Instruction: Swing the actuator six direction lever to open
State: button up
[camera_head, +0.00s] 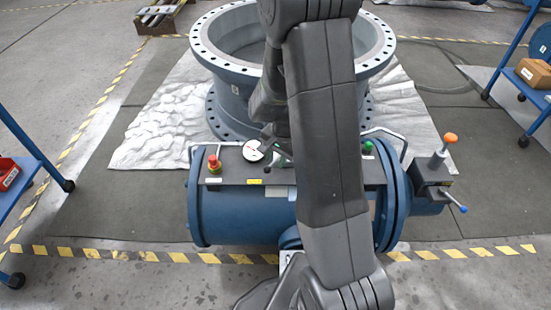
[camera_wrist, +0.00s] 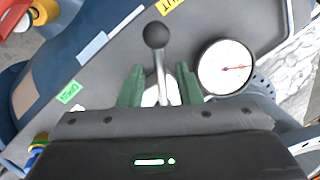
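The direction lever is a metal rod with a black ball knob (camera_wrist: 156,34), on the dark panel of the blue actuator (camera_head: 240,215). In the wrist view it points up toward the yellow label (camera_wrist: 172,5), partly cut off, reading "UT". A green "OPEN" label (camera_wrist: 69,92) lies to its left. The knob also shows in the head view (camera_head: 267,169). My gripper (camera_wrist: 160,80) has its green fingers on either side of the rod, below the knob, with visible gaps. It is open. The rod's base is hidden by my gripper.
A white dial gauge (camera_wrist: 227,68) stands close right of my gripper. A red and yellow emergency button (camera_head: 214,165) is on the panel's left. A large flanged valve body (camera_head: 228,75) stands behind. An orange-knobbed handle (camera_head: 448,140) is at the right end.

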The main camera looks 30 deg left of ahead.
grip_shut()
dwell(0.3)
jog(key=d+n, duration=0.1)
jog(key=n+b, duration=0.1)
jog(key=n, duration=0.1)
jog(key=shift+w+d+g, duration=0.2)
jog(key=shift+d+g, duration=0.2)
jog(key=n, duration=0.1)
jog(key=d+n, duration=0.1)
jog(key=n, duration=0.1)
jog(key=shift+w+d+b, duration=0.15)
jog(key=shift+w+b, duration=0.2)
jog(key=n, duration=0.1)
jog(key=w+d+n+g, duration=0.1)
jog(key=n, duration=0.1)
jog(key=shift+w+d+h, duration=0.1)
jog(key=shift+d+h, duration=0.1)
jog(key=shift+h, duration=0.1)
jog(key=shift+w+d+n, duration=0.2)
jog(key=shift+w+n, duration=0.1)
jog(key=shift+n, duration=0.45)
jog(key=shift+w+d+n, duration=0.2)
jog(key=shift+w+n, duration=0.1)
jog(key=shift+n, duration=0.45)
